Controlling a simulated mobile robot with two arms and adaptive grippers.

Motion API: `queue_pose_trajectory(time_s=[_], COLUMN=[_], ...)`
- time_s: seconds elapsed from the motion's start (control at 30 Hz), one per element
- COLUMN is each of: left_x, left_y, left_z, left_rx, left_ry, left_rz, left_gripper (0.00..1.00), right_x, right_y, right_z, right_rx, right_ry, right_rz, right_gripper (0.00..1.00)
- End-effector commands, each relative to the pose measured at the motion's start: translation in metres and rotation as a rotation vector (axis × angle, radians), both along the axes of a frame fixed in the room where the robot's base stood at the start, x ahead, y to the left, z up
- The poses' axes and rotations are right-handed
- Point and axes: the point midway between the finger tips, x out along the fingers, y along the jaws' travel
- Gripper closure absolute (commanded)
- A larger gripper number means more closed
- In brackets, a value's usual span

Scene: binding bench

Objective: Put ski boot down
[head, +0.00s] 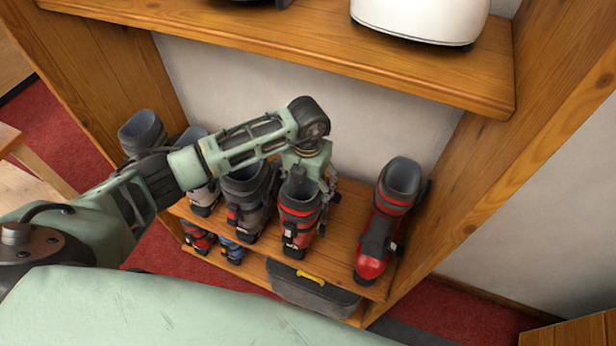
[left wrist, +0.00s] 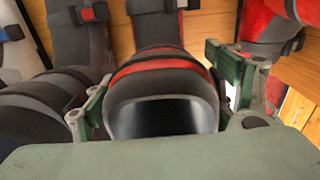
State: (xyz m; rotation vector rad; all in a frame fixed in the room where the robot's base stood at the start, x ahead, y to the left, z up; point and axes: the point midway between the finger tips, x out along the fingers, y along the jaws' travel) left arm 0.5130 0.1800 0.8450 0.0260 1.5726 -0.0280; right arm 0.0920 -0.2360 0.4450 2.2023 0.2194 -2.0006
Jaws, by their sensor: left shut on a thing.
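A red and dark grey ski boot (head: 299,213) is upright on the middle wooden shelf (head: 342,238), or just above it; I cannot tell if its sole touches. My left gripper (head: 307,178) is shut on its upper cuff, one finger on each side. In the left wrist view the boot's dark cuff opening (left wrist: 160,113) lies between the two fingers (left wrist: 165,108). The gripper hides part of the boot's top. My right gripper is not in view.
A red boot (head: 374,228) stands to the right, with a gap between. A grey boot (head: 246,197) stands close on the left, with more boots beyond. Smaller boots (head: 198,238) and a grey case (head: 313,290) are below. An upper shelf (head: 300,45) overhangs.

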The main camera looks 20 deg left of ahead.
Motion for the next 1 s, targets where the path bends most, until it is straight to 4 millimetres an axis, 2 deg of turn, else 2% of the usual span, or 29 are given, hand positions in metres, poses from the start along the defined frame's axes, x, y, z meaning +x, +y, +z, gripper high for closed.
queue_pose_trajectory(time_s=[0.4, 0.43, 0.63, 1.0], left_x=[0.0017, 0.0001, 0.0, 0.0], left_y=[-0.0005, 0.0001, 0.0001, 0.0001], left_z=[-0.004, -0.0054, -0.0049, -0.0028], left_rx=[-0.001, 0.0, 0.0, 0.0], left_ry=[-0.005, -0.001, 0.0, 0.0], left_rz=[0.0, 0.0, 0.0, 0.0], left_gripper=[0.84, 0.2, 0.03, 0.03], right_x=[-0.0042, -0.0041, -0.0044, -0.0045], right_y=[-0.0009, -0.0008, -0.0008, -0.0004], right_z=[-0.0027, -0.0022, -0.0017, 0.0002], right_rx=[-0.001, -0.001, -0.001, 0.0], right_ry=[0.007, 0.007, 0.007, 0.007], right_rz=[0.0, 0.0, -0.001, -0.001], right_gripper=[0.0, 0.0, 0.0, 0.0])
